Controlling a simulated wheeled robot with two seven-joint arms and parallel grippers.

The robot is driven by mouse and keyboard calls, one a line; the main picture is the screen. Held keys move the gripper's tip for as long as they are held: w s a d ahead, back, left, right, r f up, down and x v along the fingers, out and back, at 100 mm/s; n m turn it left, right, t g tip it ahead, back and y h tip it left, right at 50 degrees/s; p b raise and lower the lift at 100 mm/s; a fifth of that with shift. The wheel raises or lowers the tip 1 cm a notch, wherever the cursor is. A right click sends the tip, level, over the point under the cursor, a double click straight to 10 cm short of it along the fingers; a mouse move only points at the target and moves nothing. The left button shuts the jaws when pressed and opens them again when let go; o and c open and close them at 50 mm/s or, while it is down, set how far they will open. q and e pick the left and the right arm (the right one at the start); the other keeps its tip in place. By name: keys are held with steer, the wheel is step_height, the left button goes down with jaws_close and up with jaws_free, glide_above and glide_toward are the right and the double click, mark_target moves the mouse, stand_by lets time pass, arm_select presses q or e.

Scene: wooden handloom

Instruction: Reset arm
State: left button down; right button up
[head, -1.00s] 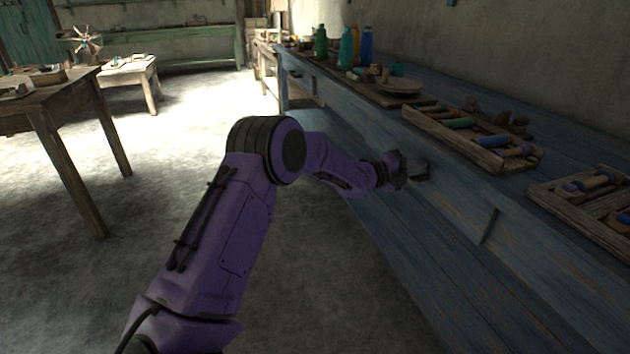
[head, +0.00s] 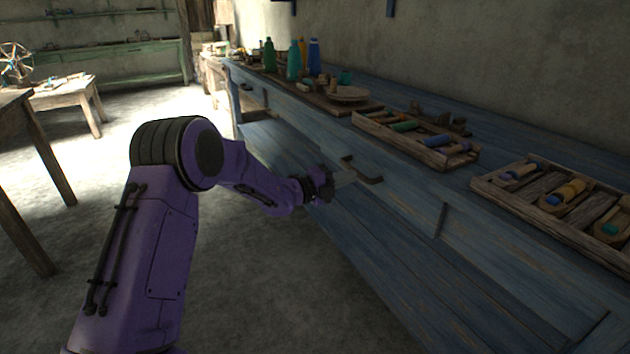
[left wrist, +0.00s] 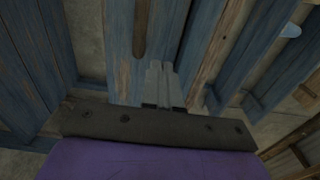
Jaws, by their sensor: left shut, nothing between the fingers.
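My left gripper (head: 345,178) is at the end of the purple arm in the head view, in front of the blue bench. Its fingers are shut with nothing between them. It is close to a dark handle (head: 368,177) on the bench front; I cannot tell whether they touch. In the left wrist view the closed grey fingers (left wrist: 163,84) point at worn blue boards. My right gripper is in neither view.
The blue bench (head: 480,255) runs along the right wall. On it are a tray of spools (head: 415,150), a compartmented tray (head: 500,195), a round plate (head: 347,94) and several bottles (head: 293,62). A wooden table (head: 22,130) stands at left. Floor between is open.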

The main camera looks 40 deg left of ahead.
arm_select(q)
steer(key=v, duration=0.5)
steer(key=shift+a+f, duration=0.15)
steer(key=shift+a, duration=0.2)
steer(key=s+d+f+n+g+y, duration=0.2)
steer(key=s+f+n+y, duration=0.35)
steer(key=f+n, duration=0.65)
steer(key=s+d+f+n+g+y, duration=0.15)
steer(key=s+f+n+y, duration=0.35)
steer(key=f+n, duration=0.65)
steer(key=s+d+f+n+g, duration=0.2)
steer(key=s+f+g, duration=0.15)
steer(key=s, duration=0.65)
steer(key=s+d+f+n+g, duration=0.1)
steer(key=s+f+n+g, duration=0.3)
steer(key=s, duration=0.6)
steer(key=s+d+f+n+g, duration=0.15)
steer(key=s+f, duration=0.35)
steer(key=s, duration=0.5)
step_height(320, 180, up, 22)
steer(key=m+p, duration=0.1)
steer(key=p, duration=2.2)
steer(key=shift+s+r+y, duration=0.25)
steer(key=shift+s+y, duration=0.1)
steer(key=shift+s, duration=0.05)
